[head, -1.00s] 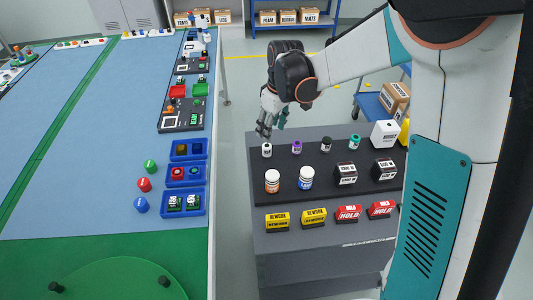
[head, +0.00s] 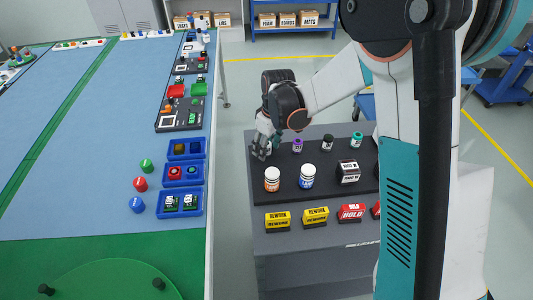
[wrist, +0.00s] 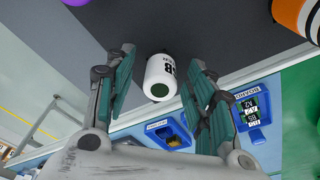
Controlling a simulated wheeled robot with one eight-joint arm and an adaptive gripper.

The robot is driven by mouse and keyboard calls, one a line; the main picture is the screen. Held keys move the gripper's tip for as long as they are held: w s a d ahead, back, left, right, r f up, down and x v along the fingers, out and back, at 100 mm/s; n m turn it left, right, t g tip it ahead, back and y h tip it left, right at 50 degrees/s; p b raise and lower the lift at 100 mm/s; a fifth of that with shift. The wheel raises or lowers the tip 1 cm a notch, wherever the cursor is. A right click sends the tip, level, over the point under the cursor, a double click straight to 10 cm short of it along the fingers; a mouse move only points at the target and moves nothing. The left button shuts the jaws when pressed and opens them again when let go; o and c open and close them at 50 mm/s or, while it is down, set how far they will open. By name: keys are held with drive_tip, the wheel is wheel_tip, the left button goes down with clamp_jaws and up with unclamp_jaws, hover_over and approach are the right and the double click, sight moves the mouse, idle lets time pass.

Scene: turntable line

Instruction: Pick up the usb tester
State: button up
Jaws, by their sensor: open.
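In the wrist view the usb tester (wrist: 160,77) is a white cylinder with a dark green end and black lettering, only partly readable. It stands on the dark tray top between the two teal-padded fingers of my gripper (wrist: 162,62). The fingers are spread, with a visible gap on each side of it. In the head view my gripper (head: 261,148) is lowered at the tray's far left corner and hides the tester.
The black tray (head: 330,200) on a grey cabinet also holds a purple-topped vial (head: 297,146), a black-topped one (head: 327,142), a teal-topped one (head: 356,140), an orange bottle (head: 272,180) and a blue-white bottle (head: 307,176). Blue bins (head: 182,203) line the table at left.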

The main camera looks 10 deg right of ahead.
drive_tip(key=shift+c, duration=0.6)
drive_tip(key=c, duration=1.1)
drive_tip(key=shift+o, duration=0.2)
drive_tip(key=shift+r, duration=0.15)
